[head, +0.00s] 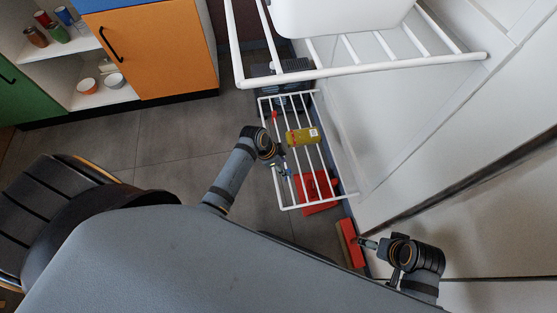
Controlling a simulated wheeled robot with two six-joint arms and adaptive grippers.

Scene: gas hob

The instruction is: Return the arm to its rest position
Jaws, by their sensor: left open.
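My left arm reaches up from the middle of the head view. Its gripper (280,170) is small and partly hidden by its own wrist. It is open, with nothing seen in it, beside the left edge of the lower white wire rack (284,208). My right arm is bent at the lower right, close to the white wall. Its gripper (368,243) points left, beside a red and tan brush-like thing (350,243). I cannot tell whether the right jaws are open or whether they touch it. No hob shows.
A yellow item (302,136) lies on the lower rack, and a red thing (318,190) shows below it. A larger white rack (365,70) with a white container (335,15) is above. An orange cabinet (160,45) and open shelves stand left. The grey floor (160,145) is clear.

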